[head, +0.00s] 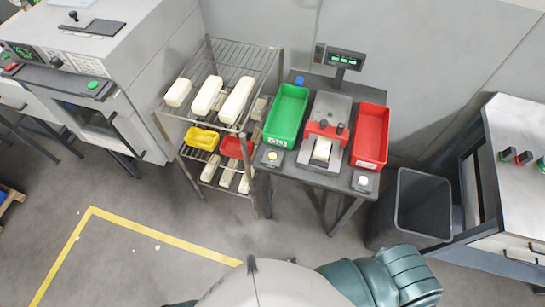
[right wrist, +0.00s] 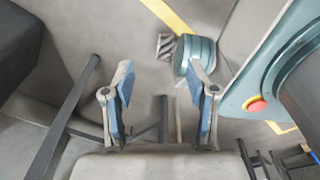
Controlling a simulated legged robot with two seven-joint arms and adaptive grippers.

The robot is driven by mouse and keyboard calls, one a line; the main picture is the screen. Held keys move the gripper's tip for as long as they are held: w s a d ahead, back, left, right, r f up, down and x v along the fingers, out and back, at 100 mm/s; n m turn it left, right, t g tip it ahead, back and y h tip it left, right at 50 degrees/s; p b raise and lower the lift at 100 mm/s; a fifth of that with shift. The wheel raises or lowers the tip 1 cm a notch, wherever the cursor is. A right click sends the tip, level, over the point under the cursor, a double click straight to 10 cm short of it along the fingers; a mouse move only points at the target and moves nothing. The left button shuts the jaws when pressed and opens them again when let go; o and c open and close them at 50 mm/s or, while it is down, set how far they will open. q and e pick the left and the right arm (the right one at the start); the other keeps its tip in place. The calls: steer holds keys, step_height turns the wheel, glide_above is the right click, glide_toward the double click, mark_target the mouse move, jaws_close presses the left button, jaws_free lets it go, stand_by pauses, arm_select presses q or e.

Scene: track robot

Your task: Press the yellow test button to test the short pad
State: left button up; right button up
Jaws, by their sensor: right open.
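The yellow test button (head: 272,156) sits on a small dark box at the front left corner of the test table (head: 300,172). A cream pad (head: 321,150) lies in the tester (head: 329,113) at the middle of that table; its full length is hard to judge. My right gripper (right wrist: 162,74) shows in the right wrist view, with its two blue-padded fingers apart and nothing between them. Floor and thin dark legs show beyond the fingers. In the head view neither gripper shows; only part of my arm is at the bottom, well in front of the table.
A green bin (head: 287,114) and a red bin (head: 370,136) flank the tester. A pale button (head: 363,181) is at the table's front right. A wire rack (head: 240,62) with pads stands left, a dark waste bin (head: 424,205) right. Floor in front is clear.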

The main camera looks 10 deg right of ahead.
jaws_close()
stand_by(1.4)
